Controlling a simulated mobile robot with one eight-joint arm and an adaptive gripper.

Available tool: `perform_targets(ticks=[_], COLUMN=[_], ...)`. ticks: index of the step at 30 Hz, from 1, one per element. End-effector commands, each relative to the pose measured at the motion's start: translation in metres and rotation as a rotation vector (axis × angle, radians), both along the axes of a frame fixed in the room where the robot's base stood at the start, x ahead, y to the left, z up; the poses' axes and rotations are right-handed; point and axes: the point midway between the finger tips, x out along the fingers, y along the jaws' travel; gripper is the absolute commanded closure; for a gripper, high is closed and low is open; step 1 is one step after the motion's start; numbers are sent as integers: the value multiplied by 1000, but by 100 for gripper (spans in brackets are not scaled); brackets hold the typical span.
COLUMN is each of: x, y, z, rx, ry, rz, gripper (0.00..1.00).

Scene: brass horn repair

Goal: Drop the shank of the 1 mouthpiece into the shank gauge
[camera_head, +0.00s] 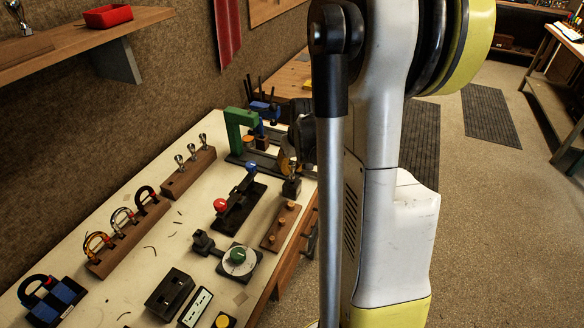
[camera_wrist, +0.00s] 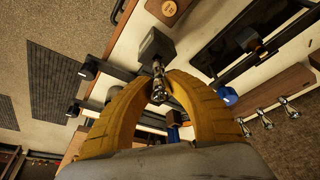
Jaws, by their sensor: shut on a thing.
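In the wrist view my gripper (camera_wrist: 160,83) has its yellow fingers closed around a silver mouthpiece (camera_wrist: 158,92). The mouthpiece's narrow end points to a dark square block (camera_wrist: 156,46), which looks like the shank gauge. The narrow end overlaps the block's edge in this view; I cannot tell whether it is above the block or in it. In the head view the dark block (camera_head: 291,189) stands near the bench's right edge, just below my gripper (camera_head: 288,164), which is mostly hidden by my arm. The held mouthpiece is not clear there.
A wooden rack (camera_head: 187,177) with several upright mouthpieces stands towards the wall; it also shows in the wrist view (camera_wrist: 286,128). A green frame (camera_head: 235,134) stands behind the block. A red-and-blue-ended fixture (camera_head: 236,203) and a wooden strip with round knobs (camera_head: 280,226) are close in front.

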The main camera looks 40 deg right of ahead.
Motion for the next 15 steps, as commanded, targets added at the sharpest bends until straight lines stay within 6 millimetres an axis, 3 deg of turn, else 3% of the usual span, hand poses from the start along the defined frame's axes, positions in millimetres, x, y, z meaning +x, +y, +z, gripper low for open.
perform_targets(ticks=[15], x=[0], y=[0], z=[-7], rx=[0], ry=[0], rz=[0], gripper=[100])
